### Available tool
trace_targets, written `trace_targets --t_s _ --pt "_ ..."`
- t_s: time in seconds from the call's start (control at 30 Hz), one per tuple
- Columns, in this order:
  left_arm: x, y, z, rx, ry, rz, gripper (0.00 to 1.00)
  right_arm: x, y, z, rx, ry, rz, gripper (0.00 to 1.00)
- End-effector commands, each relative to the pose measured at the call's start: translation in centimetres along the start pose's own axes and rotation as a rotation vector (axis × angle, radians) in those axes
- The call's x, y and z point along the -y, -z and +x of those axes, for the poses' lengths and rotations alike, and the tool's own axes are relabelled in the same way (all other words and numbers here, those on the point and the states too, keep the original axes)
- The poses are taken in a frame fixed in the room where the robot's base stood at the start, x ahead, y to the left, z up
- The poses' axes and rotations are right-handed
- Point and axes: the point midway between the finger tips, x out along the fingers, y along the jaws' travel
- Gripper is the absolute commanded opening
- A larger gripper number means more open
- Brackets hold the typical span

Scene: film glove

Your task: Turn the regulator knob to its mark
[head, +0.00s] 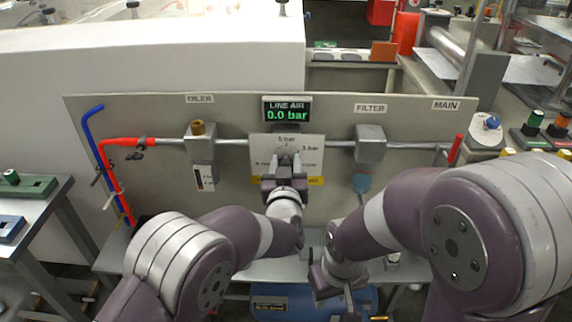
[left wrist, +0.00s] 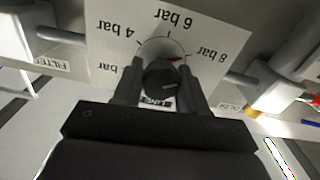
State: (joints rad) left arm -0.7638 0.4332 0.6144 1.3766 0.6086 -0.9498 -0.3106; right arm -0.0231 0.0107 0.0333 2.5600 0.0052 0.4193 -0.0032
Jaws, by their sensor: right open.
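The regulator knob (left wrist: 160,82) is dark and round, with a pale line on its face. Behind it is a white dial plate (left wrist: 108,28) marked in bar, upside down in the left wrist view; a small red mark (left wrist: 176,58) shows between 6 and 8 bar. My left gripper (head: 286,172) is at the dial, its fingers (left wrist: 160,68) on either side of the knob; I cannot tell whether they press on it. In the head view the gripper hides most of the knob. My right gripper (head: 335,285) is open, low in front of the panel. The display (head: 287,109) reads LINE AIR 0.0 bar.
A pipe crosses the grey panel (head: 235,190), with the oiler (head: 201,145) left and the filter (head: 369,143) right of the dial. A red lever (head: 455,150) stands at MAIN. Red and blue hoses (head: 108,165) hang at left.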

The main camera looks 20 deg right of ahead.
Motion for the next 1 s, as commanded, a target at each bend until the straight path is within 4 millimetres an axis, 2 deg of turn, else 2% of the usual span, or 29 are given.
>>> trace_targets --t_s 0.27,0.47,1.0 --pt "0.0 -0.1 0.0 -0.001 0.0 -0.032 0.11 0.0 -0.1 0.5 0.0 0.0 0.0 0.43" --pt "0.1 -0.4 0.0 0.0 0.0 -0.137 0.11 0.0 -0.2 1.7 0.0 0.0 0.0 0.43" --pt "0.3 -0.6 0.0 -0.004 0.0 -0.636 0.11 0.0 -0.8 7.1 0.0 0.0 0.0 0.43"
